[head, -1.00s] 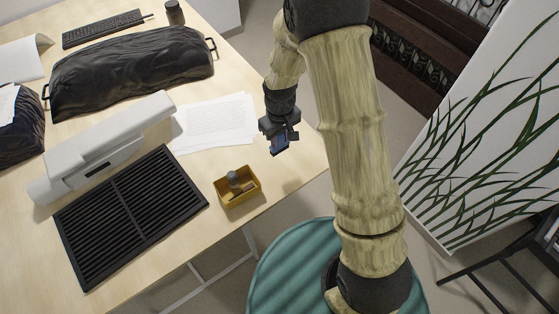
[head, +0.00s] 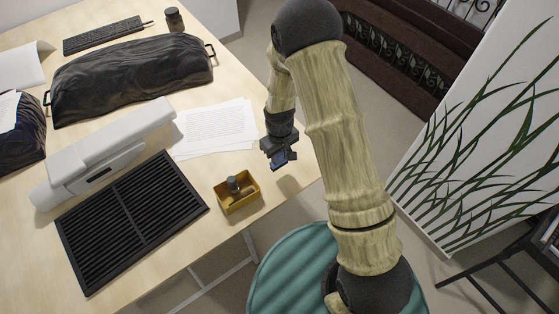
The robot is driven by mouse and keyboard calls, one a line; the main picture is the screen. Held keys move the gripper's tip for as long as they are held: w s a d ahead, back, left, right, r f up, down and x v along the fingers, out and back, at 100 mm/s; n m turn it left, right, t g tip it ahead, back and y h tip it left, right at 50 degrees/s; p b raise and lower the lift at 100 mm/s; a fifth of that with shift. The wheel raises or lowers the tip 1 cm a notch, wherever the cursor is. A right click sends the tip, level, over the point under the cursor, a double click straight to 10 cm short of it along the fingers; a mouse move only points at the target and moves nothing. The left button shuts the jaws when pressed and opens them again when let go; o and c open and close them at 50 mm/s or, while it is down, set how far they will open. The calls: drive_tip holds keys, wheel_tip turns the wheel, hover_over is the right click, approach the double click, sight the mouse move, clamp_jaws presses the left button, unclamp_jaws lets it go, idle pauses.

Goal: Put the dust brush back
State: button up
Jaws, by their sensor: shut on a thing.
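My gripper (head: 281,157) is above the right edge of the table, pointing down. It is shut on a small blue thing (head: 284,158), mostly hidden by the fingers. It may be the dust brush, but it is too small to tell. A small yellow open tray (head: 239,207) stands on the table, below and left of my gripper. In the tray are a dark round-topped item (head: 233,184) and a brownish piece. My gripper is apart from the tray.
A black slatted grille (head: 130,225) and a long white device (head: 105,155) lie left of the tray. White papers (head: 215,130) lie behind it. A black bag (head: 130,75), a flat black slotted item (head: 103,35) and a dark jar (head: 174,19) are farther back.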

sight(280, 162)
drive_tip(key=shift+f+p, duration=0.5)
drive_tip(key=shift+f, duration=1.6)
drive_tip(key=shift+f, duration=0.2)
drive_tip(key=o, duration=1)
drive_tip(key=shift+c, duration=0.2)
drive_tip(key=shift+r, duration=0.1)
wheel_tip(280, 162, up, 12)
drive_tip(key=b, duration=0.2)
drive_tip(key=shift+r+b, duration=0.1)
drive_tip(key=shift+b, duration=0.3)
